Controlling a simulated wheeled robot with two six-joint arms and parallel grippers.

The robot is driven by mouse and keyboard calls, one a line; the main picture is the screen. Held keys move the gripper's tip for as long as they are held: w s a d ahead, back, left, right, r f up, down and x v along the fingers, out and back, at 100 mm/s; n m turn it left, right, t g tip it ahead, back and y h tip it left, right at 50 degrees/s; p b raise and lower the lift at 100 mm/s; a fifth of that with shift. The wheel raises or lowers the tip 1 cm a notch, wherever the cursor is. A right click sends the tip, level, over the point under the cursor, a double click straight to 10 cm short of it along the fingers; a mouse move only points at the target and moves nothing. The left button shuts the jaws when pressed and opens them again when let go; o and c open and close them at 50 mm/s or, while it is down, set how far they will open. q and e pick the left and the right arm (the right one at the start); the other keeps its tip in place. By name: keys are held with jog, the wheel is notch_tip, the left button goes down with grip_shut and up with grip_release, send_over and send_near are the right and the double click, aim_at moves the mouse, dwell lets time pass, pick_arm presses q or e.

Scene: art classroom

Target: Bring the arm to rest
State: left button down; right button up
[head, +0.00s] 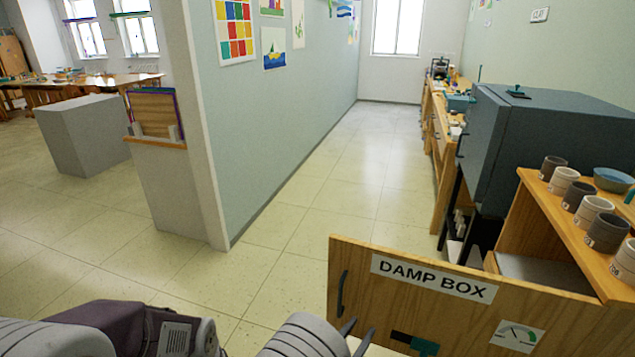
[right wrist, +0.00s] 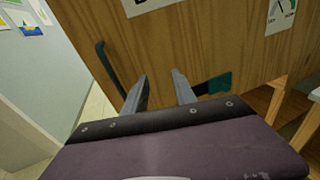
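My right gripper (head: 358,333) is at the bottom centre of the head view, just in front of the wooden damp box door (head: 440,305). In the right wrist view its two grey fingers (right wrist: 160,88) stand apart with nothing between them. The door stands open, swung out from the cabinet, with a "DAMP BOX" label (head: 434,278). Its dark handle (head: 342,292) is left of the fingers in the right wrist view (right wrist: 110,70), apart from them. I cannot tell whether a fingertip touches the door. My left gripper is not in view.
Several clay cups (head: 607,231) and a blue bowl (head: 612,179) stand on the cabinet's top at right. A dark kiln-like box (head: 550,130) stands behind it. A wall end (head: 207,130) and a grey block (head: 82,135) are at left. The middle floor is clear.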

jog(key=s+d+f+m+g+h, duration=0.2)
jog(key=s+d+m+g, duration=0.6)
jog(key=d+m+g, duration=0.4)
jog(key=s+a+f+m+g+y, duration=0.1)
jog(key=s+f+m+g+y, duration=0.25)
jog(key=s+m+y, duration=0.55)
jog(key=w+a+r+m+t+y+p, duration=0.1)
jog(key=w+r+m+p, duration=0.1)
jog(key=r+p, duration=0.5)
jog(key=w+a+r+m+t+y+p, duration=0.1)
jog(key=r+m+p, duration=0.4)
jog(key=r, duration=0.5)
jog(key=shift+w+a+m+t+y+p, duration=0.3)
jog(key=shift+w+a+t+y+p, duration=0.15)
jog(key=shift+w+p, duration=0.45)
jog(key=shift+s, duration=0.15)
